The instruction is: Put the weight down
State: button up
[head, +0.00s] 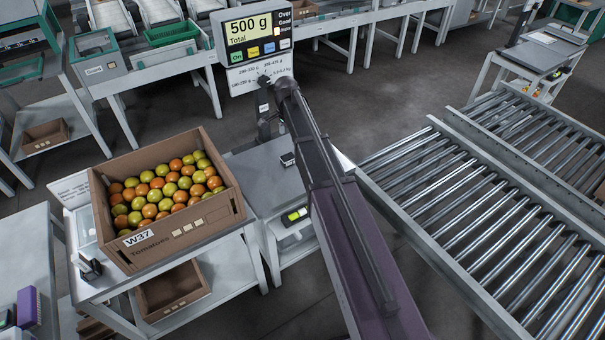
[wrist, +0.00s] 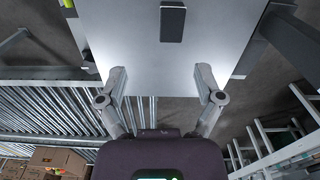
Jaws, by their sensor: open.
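A small dark block, which looks like the weight (head: 287,159), rests on the grey scale plate (head: 262,180). The wrist view shows it as a dark upright rectangle (wrist: 172,22) on the pale plate (wrist: 120,35). The scale display (head: 254,33) reads 500 g Total. My gripper (wrist: 161,72) is open and empty, its two fingers spread wide at the plate's near edge in the wrist view. The weight lies beyond the fingertips and apart from them. In the head view my arm hides part of the plate, and the fingers are hard to make out.
A cardboard crate of tomatoes (head: 220,212), marked W37, stands on the table left of the scale. Roller conveyors (head: 450,210) lie to the right. A small device with a green screen (head: 297,214) sits below the plate. Benches with trays line the back.

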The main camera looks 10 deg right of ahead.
jog(key=s+n, duration=1.3)
jog(key=s, duration=1.4)
jog(key=shift+s, duration=0.25)
notch_tip(320, 180, up, 8)
jog(key=p, duration=0.8)
jog(key=shift+f, duration=0.1)
jog(key=shift+c, duration=0.3)
dwell(0.4)
jog(key=c, duration=0.3)
jog(key=shift+c, duration=0.2)
